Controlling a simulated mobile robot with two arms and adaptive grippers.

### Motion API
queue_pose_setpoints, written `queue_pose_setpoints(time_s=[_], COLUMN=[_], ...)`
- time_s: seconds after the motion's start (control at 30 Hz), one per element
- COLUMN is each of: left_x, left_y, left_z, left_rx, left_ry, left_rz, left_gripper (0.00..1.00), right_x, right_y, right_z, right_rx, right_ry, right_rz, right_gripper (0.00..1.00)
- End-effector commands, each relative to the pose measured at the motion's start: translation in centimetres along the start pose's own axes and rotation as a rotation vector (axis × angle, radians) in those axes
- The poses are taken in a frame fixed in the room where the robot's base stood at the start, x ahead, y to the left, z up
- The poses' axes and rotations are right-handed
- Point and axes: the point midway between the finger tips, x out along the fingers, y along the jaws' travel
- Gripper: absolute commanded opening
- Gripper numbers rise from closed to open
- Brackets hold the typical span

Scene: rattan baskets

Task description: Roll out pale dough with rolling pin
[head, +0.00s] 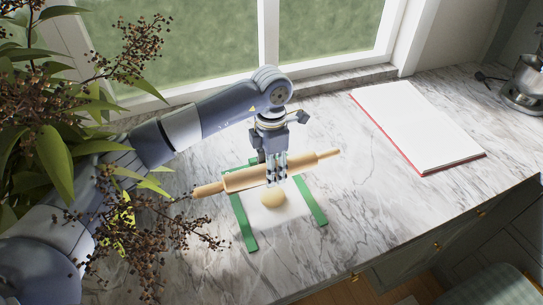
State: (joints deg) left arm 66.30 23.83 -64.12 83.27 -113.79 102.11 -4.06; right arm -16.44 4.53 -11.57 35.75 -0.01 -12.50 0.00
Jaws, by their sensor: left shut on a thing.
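The pale dough (272,197) is a small rounded lump on a white sheet (283,214) with green strips along its sides. A wooden rolling pin (240,180) lies across the view just behind the dough, its right end a little higher in the picture. My left gripper (276,181) points down and is shut on the middle of the rolling pin. The fingers hide part of the pin's barrel. I cannot tell whether the pin touches the sheet or the dough. My right gripper is not in view.
A white board with a red edge (415,125) lies on the marble counter (380,215) to the right. A metal bowl or mixer (526,85) stands at the far right. A leafy plant with dark berries (75,110) crowds the left. The window is behind.

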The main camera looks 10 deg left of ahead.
Motion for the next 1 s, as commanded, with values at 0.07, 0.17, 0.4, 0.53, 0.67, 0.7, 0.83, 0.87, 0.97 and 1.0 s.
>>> queue_pose_setpoints(time_s=[0.07, 0.17, 0.4, 0.53, 0.67, 0.7, 0.83, 0.87, 0.97, 1.0], left_x=[0.3, 0.9, 3.2, 4.6, 5.8, 6.0, 6.3, 6.4, 6.3, 6.3], left_y=[0.0, 0.0, 0.0, 0.0, 0.0, 0.0, 0.0, 0.0, 0.0, 0.0], left_z=[0.1, 0.0, 0.1, 0.1, 0.1, 0.1, 0.1, 0.1, 0.1, 0.1], left_rx=[0.000, 0.000, 0.000, 0.000, 0.001, 0.001, 0.001, 0.001, 0.001, 0.001], left_ry=[-0.002, -0.001, -0.002, -0.003, -0.002, -0.002, -0.003, -0.003, -0.003, -0.003], left_rz=[0.000, 0.000, -0.001, 0.000, -0.001, 0.000, 0.001, 0.001, 0.001, 0.001], left_gripper=[0.00, 0.00, 0.00, 0.00, 0.00, 0.00, 0.00, 0.00, 0.00, 0.00], right_x=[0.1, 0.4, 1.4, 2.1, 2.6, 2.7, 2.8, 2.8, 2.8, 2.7], right_y=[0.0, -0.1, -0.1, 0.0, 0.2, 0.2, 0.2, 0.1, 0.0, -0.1], right_z=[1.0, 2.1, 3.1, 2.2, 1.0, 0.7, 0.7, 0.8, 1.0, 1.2], right_rx=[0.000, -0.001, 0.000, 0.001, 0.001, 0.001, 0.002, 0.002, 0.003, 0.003], right_ry=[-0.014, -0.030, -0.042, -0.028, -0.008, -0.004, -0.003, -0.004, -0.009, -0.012], right_rz=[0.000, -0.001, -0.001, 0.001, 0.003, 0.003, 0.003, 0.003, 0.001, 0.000], right_gripper=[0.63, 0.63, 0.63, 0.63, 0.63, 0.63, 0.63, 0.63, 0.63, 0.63])
